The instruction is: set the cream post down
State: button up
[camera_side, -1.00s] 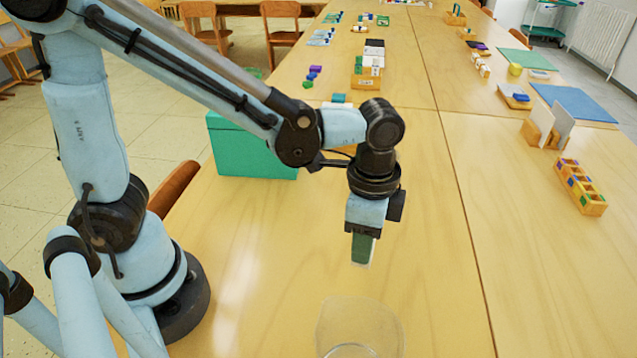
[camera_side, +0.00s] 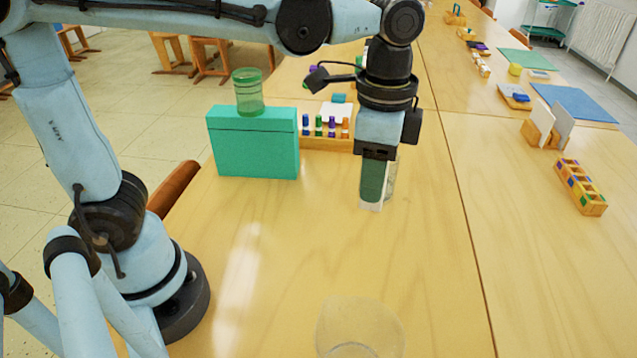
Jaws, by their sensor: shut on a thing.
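My gripper (camera_side: 371,203) points straight down above the wooden table (camera_side: 290,250), right of the teal box. Its dark green fingers are shut on the cream post (camera_side: 376,207). Only a narrow pale end of the post shows, at and just below the fingertips; the fingers hide the rest. I cannot tell whether its lower end touches the table.
A clear vessel (camera_side: 391,180) shows just behind the fingers. A wooden stand with coloured pegs (camera_side: 326,143) is behind left. A green clear cup (camera_side: 248,95) stands on the teal box (camera_side: 250,150). A clear jar (camera_side: 360,325) is in front; wood around it is clear.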

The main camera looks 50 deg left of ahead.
jog(key=w+a+n, duration=0.1)
jog(key=w+a, duration=0.6)
jog(key=a, duration=0.6)
jog(key=w+a+n, duration=0.1)
jog(key=w+a, duration=0.6)
jog(key=a, duration=0.6)
notch_tip(320, 180, down, 15)
jog(key=shift+w+f, duration=0.1)
jog(key=shift+f, duration=0.05)
jog(key=shift+f, duration=0.1)
jog(key=o, duration=1.1)
